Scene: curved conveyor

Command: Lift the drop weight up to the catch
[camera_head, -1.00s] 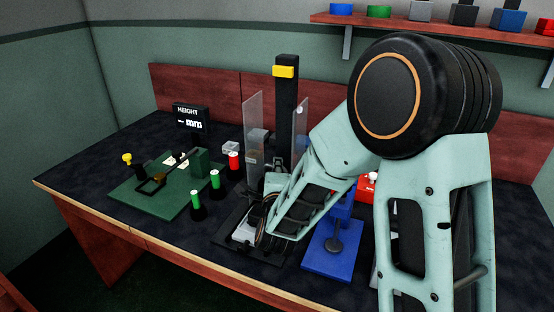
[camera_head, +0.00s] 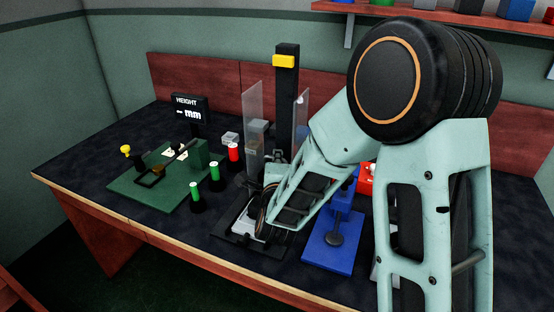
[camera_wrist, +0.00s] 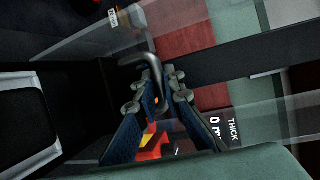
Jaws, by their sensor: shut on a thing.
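The drop tower is a dark upright column (camera_head: 287,110) with a yellow block (camera_head: 283,61) near its top, which may be the catch. Clear guard panels (camera_head: 252,115) stand on both sides. My gripper (camera_wrist: 155,82) is low between the panels, in front of the column. In the wrist view its fingers are shut around a bent grey rod (camera_wrist: 148,55), seemingly the drop weight's handle. The weight's body cannot be made out. In the head view my wrist hides most of the tower's base (camera_head: 229,240).
A green fixture (camera_head: 150,186), green-topped posts (camera_head: 214,175) and a red-topped post (camera_head: 234,152) stand left. A height display (camera_head: 189,110) shows dashes and mm. A blue press (camera_head: 330,245) stands close on the right. A thickness display (camera_wrist: 222,130) shows in the wrist view.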

